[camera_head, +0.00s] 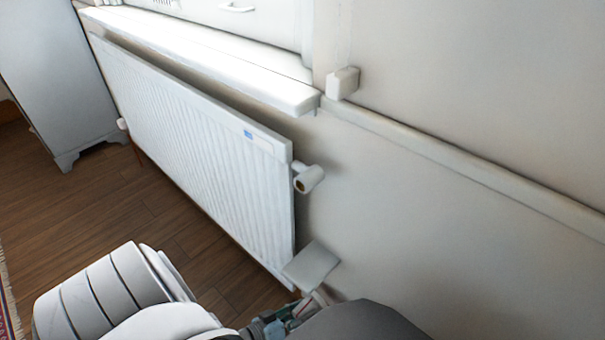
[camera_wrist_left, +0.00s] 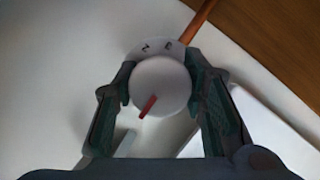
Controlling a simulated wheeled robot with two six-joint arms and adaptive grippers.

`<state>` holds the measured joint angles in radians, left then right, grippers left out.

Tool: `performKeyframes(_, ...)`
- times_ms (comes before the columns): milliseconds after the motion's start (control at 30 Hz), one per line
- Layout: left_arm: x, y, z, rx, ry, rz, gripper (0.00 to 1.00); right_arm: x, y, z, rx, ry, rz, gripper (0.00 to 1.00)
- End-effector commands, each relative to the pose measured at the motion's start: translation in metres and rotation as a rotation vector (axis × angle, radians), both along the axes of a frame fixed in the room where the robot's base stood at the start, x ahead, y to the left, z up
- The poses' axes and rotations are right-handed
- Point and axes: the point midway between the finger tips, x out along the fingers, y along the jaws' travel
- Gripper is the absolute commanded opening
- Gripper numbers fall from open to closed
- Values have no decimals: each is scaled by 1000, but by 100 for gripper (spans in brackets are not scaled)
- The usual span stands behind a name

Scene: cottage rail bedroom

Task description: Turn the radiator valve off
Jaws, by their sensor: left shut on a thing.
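The radiator valve's round white knob (camera_wrist_left: 162,82) shows in the left wrist view, with a red pointer (camera_wrist_left: 148,106) aimed down and slightly left. Behind it is a pale dial (camera_wrist_left: 155,46) with dark marks, too small to read surely. My left gripper (camera_wrist_left: 160,76) is shut on the knob, one dark green-grey finger on each side. In the head view, my left gripper (camera_head: 285,318) is low, by the radiator's near bottom corner, partly hidden by my own arm. The knob cannot be made out there. The white ribbed radiator (camera_head: 200,140) hangs under the window sill. My right gripper is not in view.
A white fitting (camera_head: 309,179) sticks out at the radiator's upper near corner. A pale flat plate (camera_head: 312,264) is just above my left gripper. The window sill (camera_head: 220,65) overhangs the radiator. A copper-coloured pipe (camera_wrist_left: 200,20) runs behind the valve.

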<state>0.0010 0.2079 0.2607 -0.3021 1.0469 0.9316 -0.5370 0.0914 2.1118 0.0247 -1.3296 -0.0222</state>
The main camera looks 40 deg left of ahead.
Motion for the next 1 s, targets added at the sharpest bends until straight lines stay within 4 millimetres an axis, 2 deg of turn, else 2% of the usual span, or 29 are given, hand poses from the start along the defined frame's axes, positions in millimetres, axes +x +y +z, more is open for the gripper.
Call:
performKeyframes(300,0,-2,0,-3,-2,-2,10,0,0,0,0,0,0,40)
performKeyframes(333,0,-2,0,-3,-2,-2,41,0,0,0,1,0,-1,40)
performKeyframes(433,0,-1,0,-3,-2,-2,57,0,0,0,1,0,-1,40)
performKeyframes(767,-1,0,0,-2,-2,-1,58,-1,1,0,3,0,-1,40)
performKeyframes(867,-6,1,1,1,-2,-1,58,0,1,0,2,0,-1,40)
performKeyframes(1000,-22,5,5,2,-1,-2,58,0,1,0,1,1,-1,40)
